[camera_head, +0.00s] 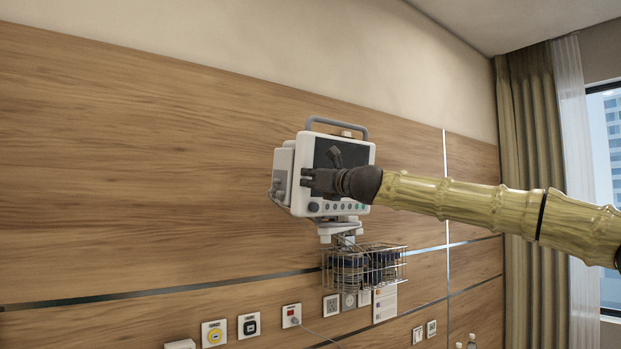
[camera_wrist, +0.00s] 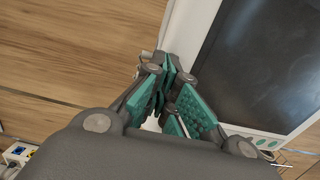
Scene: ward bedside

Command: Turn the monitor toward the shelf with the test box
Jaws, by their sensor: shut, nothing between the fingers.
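The monitor (camera_head: 341,157) is a white box with a dark screen, a grey top handle and a row of buttons below the screen. It stands on a mount above a wire basket, in front of the wood wall. My gripper (camera_head: 305,178) reaches in from the right and lies across the lower left of its front, with the tips by its left edge. In the wrist view the green-padded fingers (camera_wrist: 168,85) are shut and empty beside the white frame of the monitor (camera_wrist: 260,70). I cannot tell whether they touch it. No shelf or test box is in view.
The wire basket (camera_head: 378,266) with dark items hangs under the monitor. Wall sockets (camera_head: 291,315) and a cable are below it. Bottles (camera_head: 471,341) show at the lower right edge. A curtain (camera_head: 530,150) and window are at the right. The wall left of the monitor is clear.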

